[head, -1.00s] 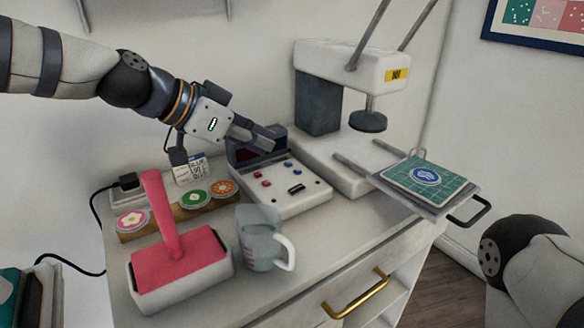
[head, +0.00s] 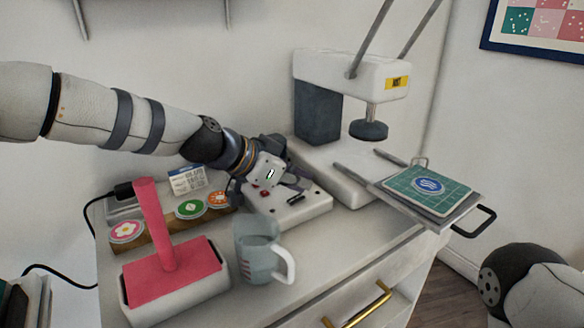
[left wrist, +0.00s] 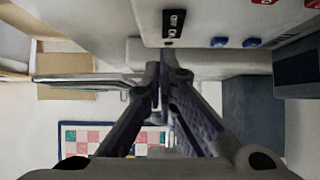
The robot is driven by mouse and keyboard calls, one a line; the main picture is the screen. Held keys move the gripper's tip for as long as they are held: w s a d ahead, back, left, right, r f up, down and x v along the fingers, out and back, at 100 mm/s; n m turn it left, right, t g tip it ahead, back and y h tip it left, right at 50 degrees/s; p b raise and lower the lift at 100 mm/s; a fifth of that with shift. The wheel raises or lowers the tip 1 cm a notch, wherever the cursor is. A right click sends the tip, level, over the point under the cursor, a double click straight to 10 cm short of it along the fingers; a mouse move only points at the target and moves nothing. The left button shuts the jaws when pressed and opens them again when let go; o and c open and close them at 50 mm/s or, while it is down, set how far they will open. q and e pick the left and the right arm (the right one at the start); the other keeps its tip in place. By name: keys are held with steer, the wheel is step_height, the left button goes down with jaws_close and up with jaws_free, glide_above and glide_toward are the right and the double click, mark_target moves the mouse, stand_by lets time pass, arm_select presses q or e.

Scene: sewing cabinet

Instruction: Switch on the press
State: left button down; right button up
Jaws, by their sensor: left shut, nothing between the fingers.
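The press (head: 325,68) stands at the back of the cabinet, a white head with a dark round pad below it. Its control box (head: 312,212) sits in front with red and blue buttons and a black switch (head: 296,199). The switch also shows in the left wrist view (left wrist: 173,25), near my fingertips. My left gripper (head: 298,184) is over the box, shut and empty; its tips (left wrist: 164,58) are close to the switch edge of the box. I cannot tell whether they touch it. My right gripper is out of view.
A tray with a green mat (head: 428,190) juts out right of the press. A clear jug (head: 257,250) stands close in front of the box. A red-topped block with a handle (head: 175,270) and a wooden strip with round badges (head: 155,238) are at left.

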arm_select(q)
steer(key=shift+f, duration=0.35)
steer(key=shift+w+d+f+y, duration=0.1)
steer(key=shift+d+f+y, duration=0.1)
steer(key=shift+f+y, duration=0.1)
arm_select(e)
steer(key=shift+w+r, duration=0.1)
arm_select(q)
steer(key=shift+s+a+r+p, duration=0.15)
steer(key=shift+s+a+p, duration=0.2)
steer(key=shift+a, duration=0.15)
steer(key=shift+s+a, duration=0.1)
steer(key=shift+a, duration=0.1)
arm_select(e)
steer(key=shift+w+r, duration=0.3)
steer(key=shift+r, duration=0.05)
